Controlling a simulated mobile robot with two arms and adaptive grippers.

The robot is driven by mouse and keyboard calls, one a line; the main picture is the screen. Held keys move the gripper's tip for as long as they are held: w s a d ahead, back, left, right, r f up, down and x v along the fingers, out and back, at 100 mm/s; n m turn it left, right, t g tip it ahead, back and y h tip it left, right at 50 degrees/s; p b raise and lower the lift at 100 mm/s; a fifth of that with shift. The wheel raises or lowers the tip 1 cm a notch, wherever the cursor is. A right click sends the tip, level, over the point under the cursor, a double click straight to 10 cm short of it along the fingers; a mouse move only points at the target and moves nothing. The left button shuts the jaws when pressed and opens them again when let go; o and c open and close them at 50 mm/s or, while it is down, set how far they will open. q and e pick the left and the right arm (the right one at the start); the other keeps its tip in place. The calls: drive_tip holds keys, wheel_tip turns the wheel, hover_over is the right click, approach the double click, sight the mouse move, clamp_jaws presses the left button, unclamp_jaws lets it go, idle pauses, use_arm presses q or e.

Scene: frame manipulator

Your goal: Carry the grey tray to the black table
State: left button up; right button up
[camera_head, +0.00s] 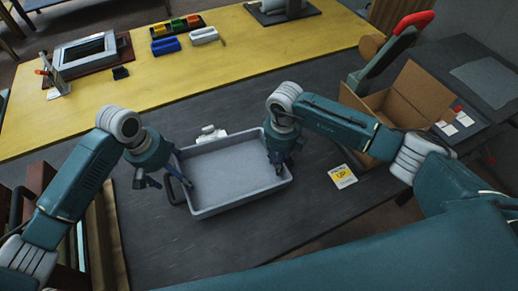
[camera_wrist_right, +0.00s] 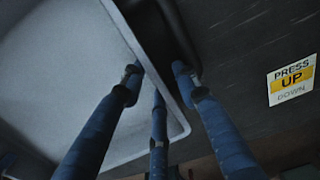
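The grey tray (camera_head: 236,205) is a shallow, empty rectangular bin on a dark table surface (camera_head: 190,250), with a black handle (camera_head: 172,191) on its left end. My left gripper (camera_head: 163,182) is at that end, its fingers spread, beside the handle. My right gripper (camera_head: 279,158) is over the tray's right end, pointing down. In the right wrist view, the open fingers of my right gripper (camera_wrist_right: 157,75) straddle the tray wall (camera_wrist_right: 165,78), one side inside and one outside. A black handle (camera_wrist_right: 178,35) runs outside the wall. Contact cannot be told.
A yellow table (camera_head: 190,85) behind holds a framed device, coloured bins and small tools. An open cardboard box (camera_head: 405,100) stands at the right. A "PRESS UP DOWN" label (camera_head: 342,177) lies right of the tray and shows in the right wrist view (camera_wrist_right: 291,80). A white object (camera_head: 211,134) sits behind the tray.

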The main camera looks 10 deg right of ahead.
drive_tip(key=shift+w+a+f, duration=0.1)
drive_tip(key=shift+w+a, duration=0.05)
drive_tip(key=shift+a, duration=0.1)
use_arm(q)
drive_tip(key=r, duration=0.3)
drive_tip(key=shift+w+a+r, duration=0.3)
drive_tip(key=shift+w+r, duration=0.05)
drive_tip(key=shift+w, duration=0.05)
use_arm(e)
drive_tip(key=shift+w+a, duration=0.1)
drive_tip(key=shift+w, duration=0.3)
use_arm(q)
drive_tip(key=shift+r, duration=0.25)
use_arm(e)
wheel_tip(320, 180, up, 12)
drive_tip(key=shift+s, duration=0.25)
use_arm(q)
drive_tip(key=shift+s, duration=0.1)
use_arm(e)
drive_tip(key=shift+f, duration=0.1)
